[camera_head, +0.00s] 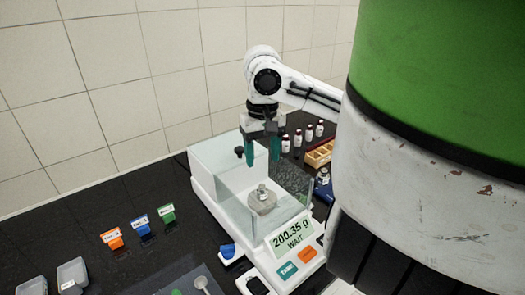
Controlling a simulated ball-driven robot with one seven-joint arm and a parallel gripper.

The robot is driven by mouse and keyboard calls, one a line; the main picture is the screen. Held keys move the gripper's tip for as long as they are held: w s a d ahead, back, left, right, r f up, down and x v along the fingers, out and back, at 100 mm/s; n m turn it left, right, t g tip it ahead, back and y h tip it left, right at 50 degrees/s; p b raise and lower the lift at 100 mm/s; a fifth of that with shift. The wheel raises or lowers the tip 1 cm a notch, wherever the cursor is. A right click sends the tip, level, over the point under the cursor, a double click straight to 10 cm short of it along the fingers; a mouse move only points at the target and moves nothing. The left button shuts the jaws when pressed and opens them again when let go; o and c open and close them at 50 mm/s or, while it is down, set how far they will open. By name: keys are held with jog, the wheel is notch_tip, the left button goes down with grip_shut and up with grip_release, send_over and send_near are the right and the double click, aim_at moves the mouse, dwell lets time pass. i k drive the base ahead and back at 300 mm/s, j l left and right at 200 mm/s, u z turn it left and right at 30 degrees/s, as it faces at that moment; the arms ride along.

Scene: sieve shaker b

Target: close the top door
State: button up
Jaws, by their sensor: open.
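A balance with a glass draft shield (228,190) stands on the dark bench. A small black knob (239,151) sits at the shield's upper edge, apparently on the top door; how far that door is open I cannot tell. My gripper (262,158) points down just right of the knob, its two green fingers spread apart with nothing between them. I cannot tell whether the fingertips are above the shield or inside its opening. A metal weight (262,191) stands on the round pan inside. The display (292,234) reads 200.35 g and WAIT.
Small bottles (297,138) and a wooden rack (319,154) stand behind and right of the balance. Orange (112,238), blue (142,225) and green (167,212) labelled holders stand at left. Clear containers (72,275) are at lower left. A tiled wall rises behind.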

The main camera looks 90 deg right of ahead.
aim_at(228, 144)
jog(key=z, duration=1.4)
